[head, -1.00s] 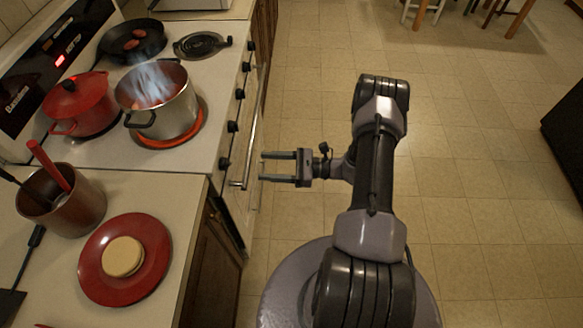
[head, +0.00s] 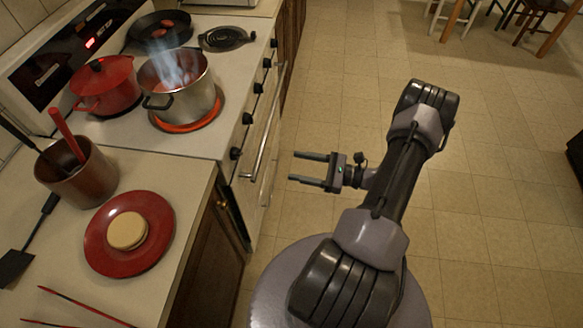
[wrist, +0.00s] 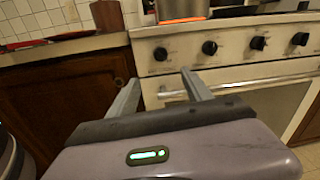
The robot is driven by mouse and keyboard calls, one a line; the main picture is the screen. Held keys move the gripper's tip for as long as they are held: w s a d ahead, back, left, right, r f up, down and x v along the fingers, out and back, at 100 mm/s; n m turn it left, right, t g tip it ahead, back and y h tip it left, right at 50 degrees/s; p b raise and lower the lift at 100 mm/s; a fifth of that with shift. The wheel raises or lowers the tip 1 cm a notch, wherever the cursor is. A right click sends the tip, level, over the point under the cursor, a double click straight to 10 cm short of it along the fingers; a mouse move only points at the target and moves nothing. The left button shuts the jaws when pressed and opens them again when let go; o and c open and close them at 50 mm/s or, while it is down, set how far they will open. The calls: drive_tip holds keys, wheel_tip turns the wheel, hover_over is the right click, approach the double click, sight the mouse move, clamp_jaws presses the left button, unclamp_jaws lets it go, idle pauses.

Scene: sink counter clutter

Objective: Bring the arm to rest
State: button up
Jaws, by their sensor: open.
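My gripper (head: 309,169) is open and empty in the head view. Its two fingers point left toward the stove front, in the air over the floor. In the wrist view my gripper (wrist: 160,88) shows its two fingers apart with nothing between them, facing the oven door and the cabinet beside it. My arm is bent and stands clear of the counter in the head view.
The stove (head: 213,135) has a steaming pot (head: 187,98) on a glowing burner, a red lidded pot (head: 105,90) and a pan. The oven handle (head: 262,143) juts out near my fingertips. A red plate (head: 105,258) holds a round tan item. Open floor (head: 480,240) lies to the right.

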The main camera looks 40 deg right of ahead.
drive_tip(key=w+a+r+n+g+y, duration=0.1)
drive_tip(key=w+a+r+n+g, duration=0.2)
drive_tip(key=a+r+n+g, duration=1.05)
drive_tip(key=s+a+r+n+t+h, duration=0.2)
drive_tip(key=s+a+r+n+h, duration=0.2)
drive_tip(key=a+r, duration=0.3)
drive_tip(key=s+a+r+n+t+h, duration=0.2)
drive_tip(key=s+a+r+n+h, duration=0.3)
drive_tip(key=r, duration=0.5)
drive_tip(key=shift+s+a+n, duration=0.55)
drive_tip(key=shift+s+a, duration=0.45)
drive_tip(key=shift+s, duration=0.25)
